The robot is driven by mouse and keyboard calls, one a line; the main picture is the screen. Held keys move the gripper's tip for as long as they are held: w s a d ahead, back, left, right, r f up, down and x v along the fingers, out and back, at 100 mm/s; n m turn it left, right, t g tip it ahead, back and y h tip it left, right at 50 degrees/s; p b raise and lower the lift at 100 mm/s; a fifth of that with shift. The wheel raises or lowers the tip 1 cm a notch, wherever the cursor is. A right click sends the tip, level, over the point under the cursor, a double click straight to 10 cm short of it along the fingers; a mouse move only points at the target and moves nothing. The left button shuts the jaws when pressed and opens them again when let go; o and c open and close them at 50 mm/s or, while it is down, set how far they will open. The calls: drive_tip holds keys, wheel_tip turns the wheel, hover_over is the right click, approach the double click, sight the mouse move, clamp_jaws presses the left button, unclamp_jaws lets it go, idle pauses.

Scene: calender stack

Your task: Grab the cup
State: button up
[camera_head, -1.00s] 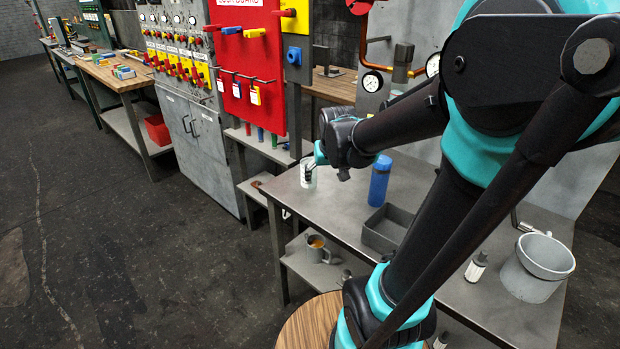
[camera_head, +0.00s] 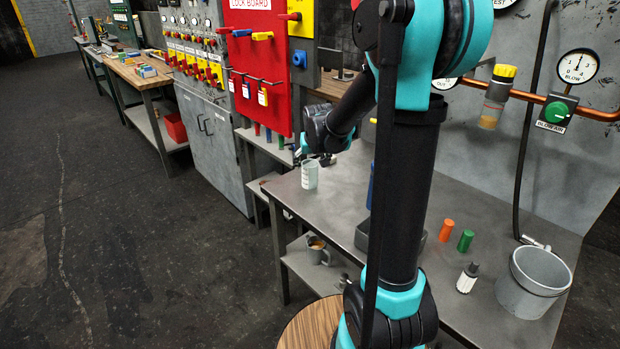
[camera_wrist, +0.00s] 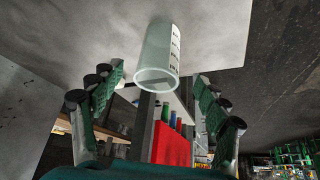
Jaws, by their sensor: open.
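The cup (camera_head: 309,176) is a pale, see-through beaker with dark markings, standing upright near the left end of the grey metal table (camera_head: 335,205). In the wrist view the cup (camera_wrist: 161,50) shows with its open rim toward the camera, between the two finger lines at the upper middle. My gripper (camera_head: 318,159) is open and close above and beside the cup in the head view. Its two green-padded fingers (camera_wrist: 158,84) are spread wide in the wrist view, with clear gaps to the cup. A grey mug (camera_head: 318,252) with brownish contents stands on the lower shelf.
A blue bottle (camera_head: 371,188), mostly hidden behind my arm, stands right of the cup beside a grey tray (camera_head: 362,236). Orange (camera_head: 446,231) and green (camera_head: 465,240) pieces, a small white-and-black bottle (camera_head: 468,278) and a grey bucket (camera_head: 534,281) stand farther right. A red lock board (camera_head: 262,80) rises behind.

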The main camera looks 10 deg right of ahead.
sight(310, 172)
drive_tip(key=shift+x, duration=3.85)
drive_tip(key=shift+d, duration=0.1)
drive_tip(key=c, duration=1.3)
drive_tip(key=shift+o, duration=0.2)
drive_tip(key=shift+r, duration=0.15)
